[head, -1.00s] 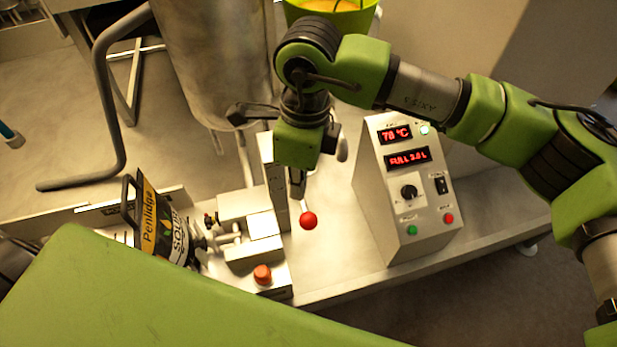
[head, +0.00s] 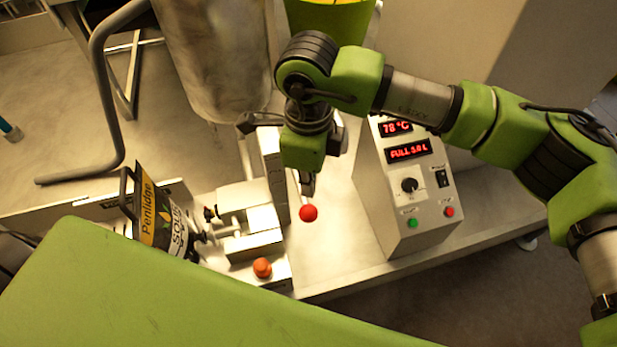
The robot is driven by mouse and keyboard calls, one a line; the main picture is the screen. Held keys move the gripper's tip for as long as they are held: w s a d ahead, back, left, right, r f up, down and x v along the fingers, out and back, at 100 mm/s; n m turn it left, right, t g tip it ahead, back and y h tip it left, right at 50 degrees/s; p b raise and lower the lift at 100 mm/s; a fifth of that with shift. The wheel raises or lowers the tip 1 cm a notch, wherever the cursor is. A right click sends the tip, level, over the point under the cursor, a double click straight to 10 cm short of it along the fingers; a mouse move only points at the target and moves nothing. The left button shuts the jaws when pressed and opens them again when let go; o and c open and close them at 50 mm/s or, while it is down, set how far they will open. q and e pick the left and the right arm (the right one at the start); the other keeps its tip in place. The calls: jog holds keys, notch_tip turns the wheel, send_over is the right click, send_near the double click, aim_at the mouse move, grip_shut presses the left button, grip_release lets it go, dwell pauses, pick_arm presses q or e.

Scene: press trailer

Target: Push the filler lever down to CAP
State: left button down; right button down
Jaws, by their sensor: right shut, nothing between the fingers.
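The filler lever shows as a red ball knob (head: 308,213) on a short metal rod, at the right side of the filler block (head: 248,205). My right gripper (head: 308,188) is directly above the knob, shut and empty, pointing down. Its fingertips are close to the rod and knob; I cannot tell whether they touch. The upper part of the lever is hidden by the gripper. No CAP marking can be read. A black and yellow pouch (head: 160,217) labelled Penlidge is at the filler's left side. My left gripper is not in view.
A control box (head: 410,190) with red displays, a knob and buttons stands right of the lever. An orange button (head: 262,267) sits at the filler's front. A steel tank (head: 215,60) and a green bucket (head: 335,22) are behind. Bare bench (head: 335,265) lies between filler and control box.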

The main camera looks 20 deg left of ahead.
aim_at(308, 209)
jog(key=shift+f+b, duration=0.3)
jog(key=shift+f, duration=2.7)
jog(key=shift+f+b, duration=0.45)
jog(key=shift+f, duration=1.05)
jog(key=shift+w+a+f+b, duration=0.1)
jog(key=shift+w+f+b, duration=0.05)
jog(key=shift+f+b, duration=0.7)
jog(key=shift+w+a+f+b, duration=0.1)
jog(key=shift+w+f+b, duration=0.1)
jog(key=shift+f+b, duration=0.65)
jog(key=shift+w+a+f+b, duration=0.15)
jog(key=shift+f+b, duration=0.4)
jog(key=shift+b, duration=0.55)
jog(key=shift+r, duration=0.15)
jog(key=shift+r, duration=0.15)
notch_tip(308, 209, up, 10)
jog(key=p, duration=0.3)
